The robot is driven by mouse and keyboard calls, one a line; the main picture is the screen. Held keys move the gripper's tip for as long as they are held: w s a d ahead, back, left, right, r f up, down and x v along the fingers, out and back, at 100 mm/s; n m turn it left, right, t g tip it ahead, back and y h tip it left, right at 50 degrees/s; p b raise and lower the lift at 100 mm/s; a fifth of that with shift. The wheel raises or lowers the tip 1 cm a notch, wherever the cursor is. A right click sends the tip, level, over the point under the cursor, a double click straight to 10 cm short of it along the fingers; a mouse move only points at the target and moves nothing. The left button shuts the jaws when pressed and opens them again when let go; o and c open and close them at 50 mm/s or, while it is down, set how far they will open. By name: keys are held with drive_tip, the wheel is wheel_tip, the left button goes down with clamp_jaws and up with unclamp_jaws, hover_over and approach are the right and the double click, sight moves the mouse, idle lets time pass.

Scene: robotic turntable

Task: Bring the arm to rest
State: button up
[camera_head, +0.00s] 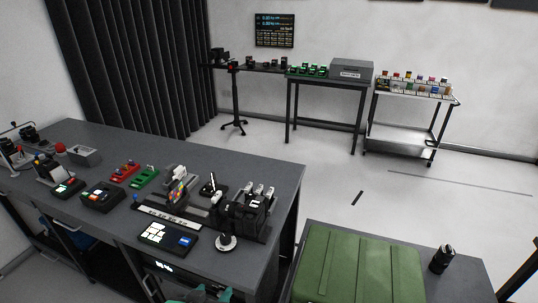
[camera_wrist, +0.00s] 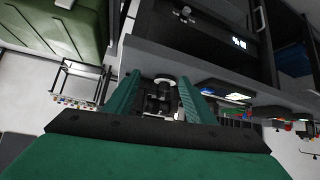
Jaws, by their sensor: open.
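In the wrist view the two green fingers of my gripper (camera_wrist: 160,76) stand well apart. No held object shows between them. Beyond them, and seen through the gap, is a dark device with a pale round part (camera_wrist: 163,80); I cannot tell its distance. In the head view only a teal-green piece of my gripper (camera_head: 204,294) shows at the bottom edge, in front of the grey bench (camera_head: 285,180). The rest of my arm is out of that view.
The bench carries a black device (camera_head: 243,215), a tablet-like panel (camera_head: 167,238) and several small instruments. A green case (camera_head: 355,265) and a black cylinder (camera_head: 442,259) stand on the right table. A cart (camera_head: 407,138) stands farther back. Open floor (camera_head: 330,185) lies between.

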drive_tip(key=s+d+f+n+t+y, duration=0.1)
drive_tip(key=s+d+f, duration=0.35)
drive_tip(key=f, duration=0.25)
drive_tip(key=s+d+f+n+t+y, duration=0.1)
drive_tip(key=s+d+f+n+t, duration=0.1)
drive_tip(key=s+d+f, duration=0.3)
drive_tip(key=s+d+r+m+t, duration=0.1)
drive_tip(key=s+d, duration=0.1)
drive_tip(key=s, duration=0.7)
drive_tip(key=s+d+r+m+t, duration=0.1)
drive_tip(key=s+d+r, duration=0.1)
drive_tip(key=s, duration=0.8)
drive_tip(key=shift+d+r+t+h, duration=0.3)
drive_tip(key=shift+d+t+h, duration=0.1)
drive_tip(key=shift+s, duration=0.1)
idle(0.6)
